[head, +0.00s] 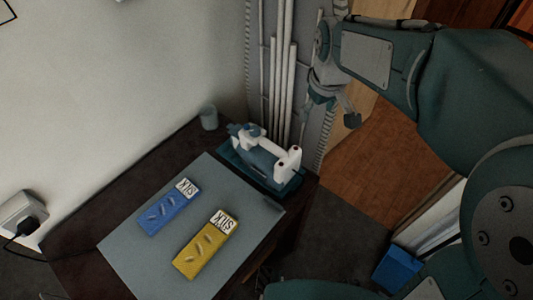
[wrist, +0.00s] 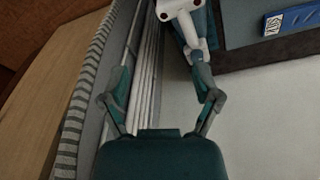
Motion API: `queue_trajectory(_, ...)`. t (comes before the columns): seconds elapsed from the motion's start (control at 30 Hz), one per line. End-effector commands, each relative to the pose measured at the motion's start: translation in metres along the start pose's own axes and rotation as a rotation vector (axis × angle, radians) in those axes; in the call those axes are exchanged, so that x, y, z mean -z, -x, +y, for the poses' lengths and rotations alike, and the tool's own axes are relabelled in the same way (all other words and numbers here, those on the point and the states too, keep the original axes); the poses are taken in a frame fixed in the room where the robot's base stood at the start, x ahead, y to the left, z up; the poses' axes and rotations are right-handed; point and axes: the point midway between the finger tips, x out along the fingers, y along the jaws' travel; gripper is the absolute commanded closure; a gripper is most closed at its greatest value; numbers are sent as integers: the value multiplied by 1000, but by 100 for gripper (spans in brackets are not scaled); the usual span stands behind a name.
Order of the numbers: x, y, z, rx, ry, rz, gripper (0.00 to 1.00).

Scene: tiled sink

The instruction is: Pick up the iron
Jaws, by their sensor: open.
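The iron (head: 262,150), with a white handle and a blue-grey body, rests on a dark teal base at the back right end of the table. In the wrist view, part of the iron (wrist: 182,12) shows at the top edge, its far part cut off. My gripper (head: 334,108) hangs above and to the right of the iron in the head view, apart from it. In the wrist view my gripper (wrist: 160,64) has its two fingers spread with nothing between them. The iron's white part lies just beyond the right fingertip there.
A grey mat (head: 135,255) on the dark table bears a blue SILK box (head: 168,208) and a yellow SILK box (head: 203,248). A small cup (head: 209,118) stands at the back corner. White upright pipes (head: 281,80) run close behind the iron.

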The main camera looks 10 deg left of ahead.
Motion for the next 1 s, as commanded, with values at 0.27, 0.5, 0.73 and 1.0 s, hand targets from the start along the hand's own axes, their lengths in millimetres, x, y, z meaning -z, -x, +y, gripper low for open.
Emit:
queue_trajectory(0.27, 54, -55, -22, 45, 176, -77, 19)
queue_trajectory(0.5, 90, -107, -48, 81, 320, -133, 19)
queue_trajectory(0.73, 104, -136, -63, 101, 398, -162, 19)
queue_trajectory(1.0, 99, -170, -67, 104, 405, -169, 19)
